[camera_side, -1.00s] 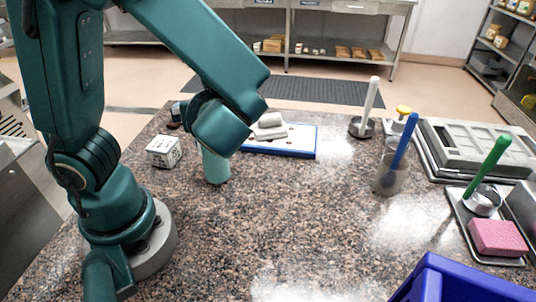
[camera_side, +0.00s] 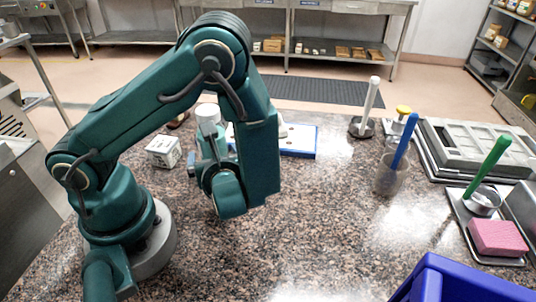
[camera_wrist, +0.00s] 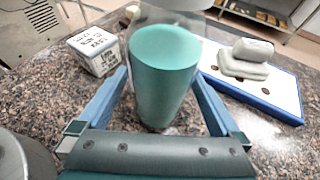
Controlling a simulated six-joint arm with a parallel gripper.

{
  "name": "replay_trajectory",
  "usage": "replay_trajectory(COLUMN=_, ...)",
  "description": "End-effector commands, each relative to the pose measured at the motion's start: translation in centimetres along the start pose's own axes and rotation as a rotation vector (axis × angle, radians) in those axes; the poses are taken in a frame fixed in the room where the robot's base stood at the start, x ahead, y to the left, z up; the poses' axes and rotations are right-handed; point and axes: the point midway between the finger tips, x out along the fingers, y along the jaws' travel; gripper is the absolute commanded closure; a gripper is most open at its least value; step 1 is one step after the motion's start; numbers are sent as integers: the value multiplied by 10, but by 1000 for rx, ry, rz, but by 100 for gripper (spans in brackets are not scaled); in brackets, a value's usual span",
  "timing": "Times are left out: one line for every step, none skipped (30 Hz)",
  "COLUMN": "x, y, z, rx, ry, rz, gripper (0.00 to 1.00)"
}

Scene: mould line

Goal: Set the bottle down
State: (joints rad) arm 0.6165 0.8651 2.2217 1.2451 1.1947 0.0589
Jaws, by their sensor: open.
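The bottle has a teal lower body (camera_wrist: 165,75), a clear upper part and a white cap (camera_side: 208,113). It stands upright on the speckled stone counter (camera_side: 300,200), and its foot is hidden in the side view. My gripper (camera_wrist: 160,78) is open and low, reaching toward the bottle from the side. Its two blue fingers lie left and right of the body, with some gap visible at least on the left. In the side view my gripper (camera_side: 203,165) is partly covered by my wrist.
A small printed white box (camera_side: 163,152) stands left of the bottle. A blue-edged white board (camera_side: 300,142) with grey pads (camera_wrist: 245,60) lies behind and right. A clear beaker (camera_side: 390,175) with a blue-handled tool is further right. A blue crate (camera_side: 450,280) fills the front right corner. Mid-counter is clear.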

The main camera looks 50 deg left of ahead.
Motion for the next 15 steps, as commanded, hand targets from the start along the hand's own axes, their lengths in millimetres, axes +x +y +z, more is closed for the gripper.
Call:
replay_trajectory(x=7, y=1, z=0, rx=1, ry=-1, rz=6, gripper=0)
replay_trajectory(x=10, y=1, z=0, rx=1, ry=-2, rz=6, gripper=0)
replay_trajectory(x=14, y=1, z=0, rx=1, ry=-2, rz=5, gripper=0)
replay_trajectory(x=17, y=1, z=0, rx=-1, ry=-2, rz=5, gripper=0)
replay_trajectory(x=19, y=1, z=0, rx=0, ry=-1, rz=4, gripper=0)
replay_trajectory(x=21, y=0, z=0, rx=1, ry=-1, rz=3, gripper=0)
replay_trajectory(x=23, y=0, z=0, rx=1, ry=-1, rz=3, gripper=0)
replay_trajectory(x=24, y=0, z=0, rx=0, ry=-1, rz=3, gripper=0)
replay_trajectory(x=25, y=0, z=0, rx=0, ry=0, rz=2, gripper=0)
replay_trajectory(x=25, y=0, z=0, rx=0, ry=0, rz=1, gripper=0)
replay_trajectory(x=25, y=0, z=0, rx=-1, ry=0, rz=1, gripper=0)
replay_trajectory(x=26, y=0, z=0, rx=-1, ry=0, rz=0, gripper=0)
replay_trajectory(x=25, y=0, z=0, rx=-1, ry=0, rz=0, gripper=0)
replay_trajectory(x=25, y=0, z=0, rx=-1, ry=0, rz=0, gripper=0)
replay_trajectory(x=25, y=0, z=0, rx=-1, ry=0, rz=0, gripper=0)
